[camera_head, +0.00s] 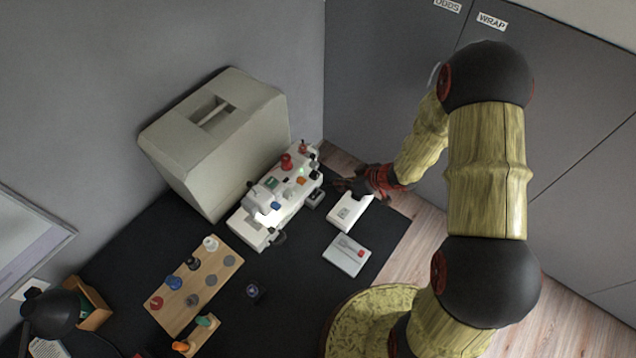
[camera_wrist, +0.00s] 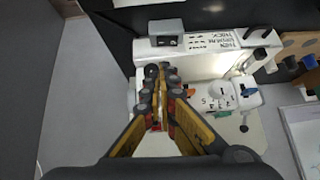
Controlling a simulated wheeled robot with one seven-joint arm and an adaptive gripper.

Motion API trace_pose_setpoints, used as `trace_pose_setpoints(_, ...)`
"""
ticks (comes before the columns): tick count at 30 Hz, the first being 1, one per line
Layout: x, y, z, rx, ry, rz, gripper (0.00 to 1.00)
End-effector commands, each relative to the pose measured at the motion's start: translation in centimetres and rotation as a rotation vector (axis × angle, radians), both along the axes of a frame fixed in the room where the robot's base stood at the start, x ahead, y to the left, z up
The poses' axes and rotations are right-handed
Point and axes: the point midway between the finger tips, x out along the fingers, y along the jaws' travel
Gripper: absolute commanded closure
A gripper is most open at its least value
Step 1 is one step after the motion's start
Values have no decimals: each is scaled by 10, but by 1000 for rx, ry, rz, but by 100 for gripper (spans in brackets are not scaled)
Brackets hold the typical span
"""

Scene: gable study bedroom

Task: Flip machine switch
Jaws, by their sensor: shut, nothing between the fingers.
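The machine is a white sewing machine (camera_head: 272,212) on the dark desk, with coloured knobs and spools along it. In the wrist view its white body (camera_wrist: 215,67) shows printed words and a numbered dial (camera_wrist: 222,93). A small grey box with a dark front, perhaps the switch, sits against its side in the head view (camera_head: 314,197) and near the top of the wrist view (camera_wrist: 167,29). My gripper (camera_head: 343,185) is shut and empty near the machine's right end. Its fingertips (camera_wrist: 160,69) overlap the white body in the wrist view; whether they touch cannot be told.
A white block (camera_head: 342,217) lies below my gripper, with a pale grey card (camera_head: 346,255) nearer. A wooden board (camera_head: 190,300) with coloured pegs lies left. A large beige case (camera_head: 217,140) stands behind the machine. Grey cabinets (camera_head: 390,75) stand at the back right.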

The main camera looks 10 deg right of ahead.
Motion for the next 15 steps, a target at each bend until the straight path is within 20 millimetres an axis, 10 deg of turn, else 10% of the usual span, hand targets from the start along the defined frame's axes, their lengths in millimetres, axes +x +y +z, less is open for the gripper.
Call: trace_pose_setpoints(15, 2, 19, 15, 95, -11, -1, 100)
